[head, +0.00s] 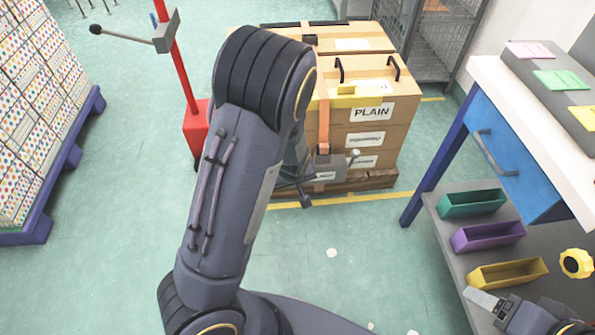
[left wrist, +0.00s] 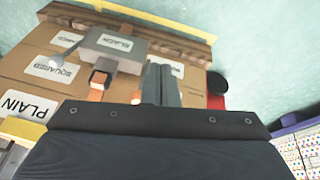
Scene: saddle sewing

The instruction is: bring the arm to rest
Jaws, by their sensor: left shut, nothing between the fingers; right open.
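My left arm (head: 232,170) stretches across the middle of the head view, and its wrist is bent down at the stack of cardboard boxes (head: 368,138). Its gripper is mostly hidden there. In the left wrist view the left gripper (left wrist: 161,78) is shut and empty, its fingers close to a grey strap buckle (left wrist: 105,55) with a lever. I cannot tell whether they touch it. The buckle also shows in the head view (head: 331,168) on an orange strap. My right gripper (head: 484,300) is open and empty at the lower right, by the bench shelf.
A red post (head: 181,75) on a red base stands left of the boxes. A workbench (head: 480,75) with a blue drawer and coloured bins is on the right. A stack of dotted cartons (head: 35,110) is on the left. Green floor lies open between them.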

